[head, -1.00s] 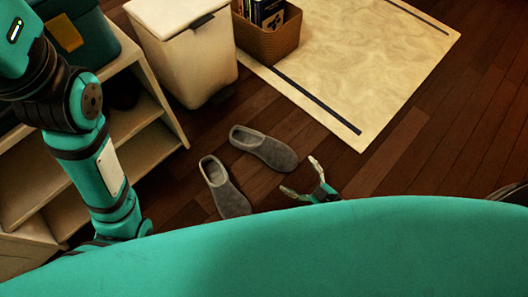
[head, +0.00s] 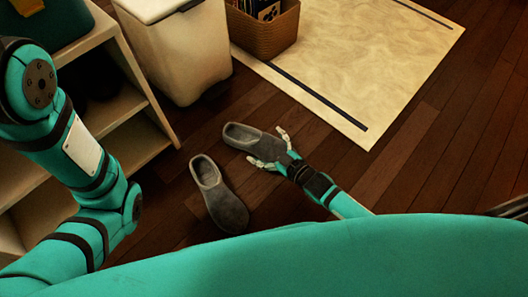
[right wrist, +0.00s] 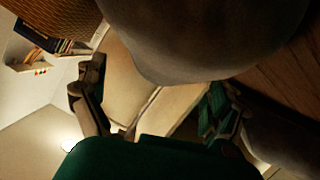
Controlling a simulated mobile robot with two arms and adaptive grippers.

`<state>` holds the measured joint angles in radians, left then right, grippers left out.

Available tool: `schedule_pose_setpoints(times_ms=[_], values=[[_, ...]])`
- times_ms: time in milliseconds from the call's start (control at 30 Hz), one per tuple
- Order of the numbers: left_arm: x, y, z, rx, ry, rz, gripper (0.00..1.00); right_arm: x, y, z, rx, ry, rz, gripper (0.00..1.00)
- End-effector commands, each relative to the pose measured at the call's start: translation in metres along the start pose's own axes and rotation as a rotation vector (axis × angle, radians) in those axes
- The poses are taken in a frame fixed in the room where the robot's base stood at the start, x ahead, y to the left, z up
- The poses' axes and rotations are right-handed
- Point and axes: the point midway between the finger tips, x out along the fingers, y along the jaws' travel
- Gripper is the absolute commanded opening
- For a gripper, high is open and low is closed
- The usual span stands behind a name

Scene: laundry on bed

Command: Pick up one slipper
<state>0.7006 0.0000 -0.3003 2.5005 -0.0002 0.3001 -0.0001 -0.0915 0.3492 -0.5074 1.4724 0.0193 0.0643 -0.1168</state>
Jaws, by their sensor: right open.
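Two grey slippers lie on the wooden floor. The far slipper (head: 241,134) has its toe toward the right. The near slipper (head: 222,202) lies to its lower left, apart from it. My right gripper (head: 267,146) is open at the toe of the far slipper, with one finger on each side of it. Whether the fingers touch it I cannot tell. In the right wrist view a grey slipper (right wrist: 205,40) fills the top, close before the open fingers, and another grey shape (right wrist: 285,143) shows at the right. My left arm shows at the left, but its gripper does not.
A cream shelf unit (head: 135,100) stands at the left. A white bin (head: 190,60) and a brown woven basket (head: 268,35) with books stand behind the slippers. A cream rug (head: 350,60) lies at the back right. The floor (head: 400,170) at the right is clear.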

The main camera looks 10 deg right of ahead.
Motion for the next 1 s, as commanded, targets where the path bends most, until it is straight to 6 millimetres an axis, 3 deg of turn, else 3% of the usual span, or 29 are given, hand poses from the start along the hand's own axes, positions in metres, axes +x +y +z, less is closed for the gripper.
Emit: schedule_pose_setpoints(times_ms=[100, 367, 900, 1000], values=[[-0.0132, 0.0029, -0.0047, 0.000, 0.000, 0.001, 0.40, 0.0151, -0.0010, 0.0025, -0.001, 0.002, 0.000, 0.97], [-0.0121, 0.0027, -0.0043, 0.000, 0.000, 0.001, 0.40, 0.0171, -0.0002, -0.0002, 0.000, -0.001, -0.001, 0.97], [-0.0121, 0.0026, -0.0041, 0.000, 0.000, 0.001, 0.40, 0.0169, 0.0001, 0.0003, -0.001, -0.002, 0.000, 0.29], [-0.0121, 0.0026, -0.0041, 0.000, 0.000, 0.001, 0.40, 0.0170, 0.0004, -0.0001, -0.001, 0.000, 0.000, 0.27]])
